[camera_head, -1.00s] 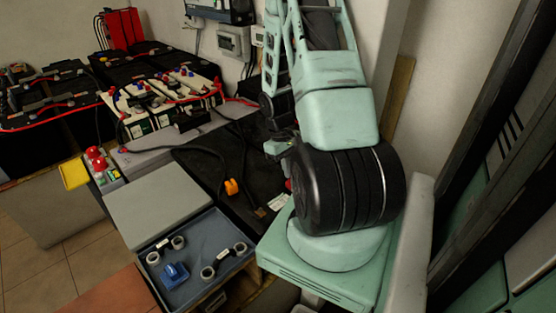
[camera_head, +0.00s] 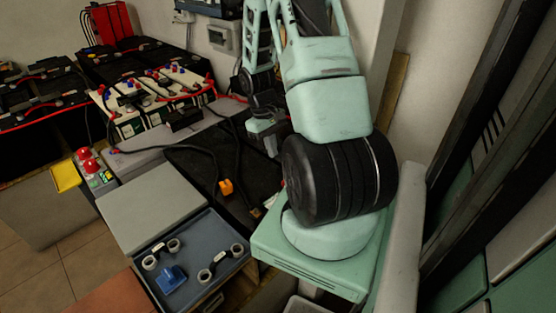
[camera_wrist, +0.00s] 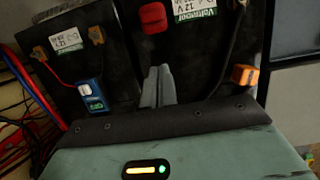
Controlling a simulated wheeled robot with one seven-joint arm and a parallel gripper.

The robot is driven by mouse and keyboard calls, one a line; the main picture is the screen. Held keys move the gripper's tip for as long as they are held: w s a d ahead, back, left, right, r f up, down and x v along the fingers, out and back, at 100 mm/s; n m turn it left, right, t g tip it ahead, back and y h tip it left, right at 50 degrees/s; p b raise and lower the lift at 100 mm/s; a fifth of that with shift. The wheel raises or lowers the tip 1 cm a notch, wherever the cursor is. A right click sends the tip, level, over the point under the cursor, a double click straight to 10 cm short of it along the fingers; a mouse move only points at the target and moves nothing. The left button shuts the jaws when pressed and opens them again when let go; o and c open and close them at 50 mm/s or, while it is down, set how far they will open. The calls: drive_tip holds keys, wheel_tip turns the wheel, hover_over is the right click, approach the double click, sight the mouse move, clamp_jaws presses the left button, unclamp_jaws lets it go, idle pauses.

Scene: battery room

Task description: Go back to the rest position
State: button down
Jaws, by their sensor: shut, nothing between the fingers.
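My gripper (camera_head: 268,138) hangs from my mint-green arm, over the black area of the bench, left of my arm's thick black joint. It is partly hidden by my own arm links in the head view. In the wrist view its two grey fingers (camera_wrist: 158,88) are together, with nothing between them. Behind the fingers are black batteries (camera_wrist: 115,60) with white and green labels, a red cap (camera_wrist: 153,18), a blue device (camera_wrist: 91,95) and an orange connector (camera_wrist: 244,76).
A blue-grey tray (camera_head: 205,237) with grey ring-ended parts and a blue piece stands at the front. A grey lid-like panel (camera_head: 150,205) lies behind it. Cream batteries (camera_head: 150,100) with red cables stand at the back left. An orange connector (camera_head: 226,187) lies on the black surface. A wall is close behind.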

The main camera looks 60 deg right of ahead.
drive_tip(key=v, duration=0.5)
drive_tip(key=shift+w+d, duration=0.1)
drive_tip(key=w+a+r+n+t+p, duration=0.1)
drive_tip(key=w+a+r+n, duration=0.25)
drive_tip(key=a, duration=0.85)
drive_tip(key=w+a+r+n, duration=0.2)
drive_tip(key=w+a+r, duration=0.25)
drive_tip(key=a, duration=0.85)
drive_tip(key=s+a+r+n, duration=0.2)
drive_tip(key=s+a+r, duration=0.1)
drive_tip(key=s+a, duration=0.5)
drive_tip(key=s+a+r+n+t+p, duration=0.1)
drive_tip(key=s+a+r+n, duration=0.2)
drive_tip(key=s+a, duration=0.5)
drive_tip(key=a, duration=0.5)
drive_tip(key=shift+r+t, duration=0.3)
drive_tip(key=shift+d+f+n, duration=0.1)
drive_tip(key=shift+f+n, duration=0.05)
drive_tip(key=shift+n, duration=0.1)
